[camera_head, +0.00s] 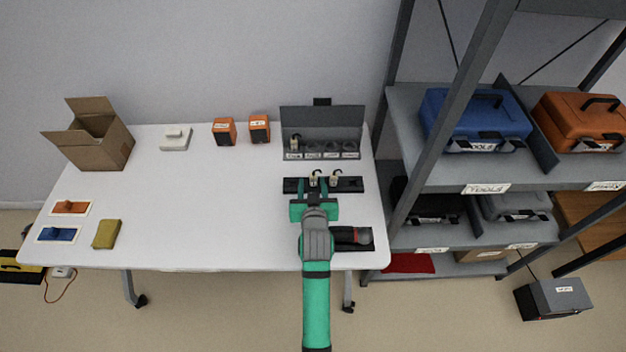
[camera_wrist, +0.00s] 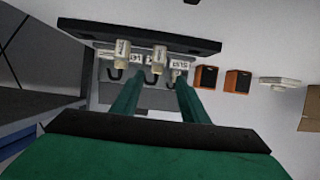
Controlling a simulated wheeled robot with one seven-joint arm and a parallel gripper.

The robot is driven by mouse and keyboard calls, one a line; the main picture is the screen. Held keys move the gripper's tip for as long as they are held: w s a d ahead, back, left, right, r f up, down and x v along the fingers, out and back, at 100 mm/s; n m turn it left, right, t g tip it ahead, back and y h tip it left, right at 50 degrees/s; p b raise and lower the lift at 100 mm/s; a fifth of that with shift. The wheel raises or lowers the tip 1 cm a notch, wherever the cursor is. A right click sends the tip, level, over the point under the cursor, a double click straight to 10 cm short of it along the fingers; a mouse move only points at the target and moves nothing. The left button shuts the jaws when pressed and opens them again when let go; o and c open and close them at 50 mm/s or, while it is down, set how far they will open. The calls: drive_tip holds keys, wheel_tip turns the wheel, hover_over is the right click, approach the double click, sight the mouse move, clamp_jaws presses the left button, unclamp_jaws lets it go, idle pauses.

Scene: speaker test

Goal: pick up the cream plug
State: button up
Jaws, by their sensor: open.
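Two pale cream plugs with dark hooked cords stand in a black strip (camera_head: 354,185) on the table: a left plug (camera_head: 313,181) and a right plug (camera_head: 334,181). I cannot tell from colour which one is meant. My gripper (camera_head: 314,190) is open at the near side of the strip, in line with the left plug. In the wrist view the fingertips (camera_wrist: 159,80) lie either side of that plug (camera_wrist: 158,58), with nothing visibly clamped; contact is unclear. The other plug (camera_wrist: 122,52) is outside the fingers. A third pale plug (camera_head: 295,144) stands in the grey rack.
The grey rack (camera_head: 320,118) with labelled slots stands behind the strip. A black tray (camera_head: 368,246) with a dark red-tipped tool lies beside my arm. Orange boxes (camera_head: 224,131), a white block (camera_head: 176,139) and a carton (camera_head: 106,145) are left. The table's middle is clear; shelving stands right.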

sight(313, 176)
drive_tip(key=x, duration=0.4)
drive_tip(key=shift+w+d, duration=0.15)
drive_tip(key=shift+d, duration=0.45)
drive_tip(key=shift+c, duration=0.5)
drive_tip(key=shift+s+a, duration=0.2)
drive_tip(key=shift+a, duration=0.15)
clamp_jaws()
drive_tip(key=shift+a, duration=0.2)
drive_tip(key=shift+d+r, duration=0.1)
drive_tip(key=shift+d, duration=0.05)
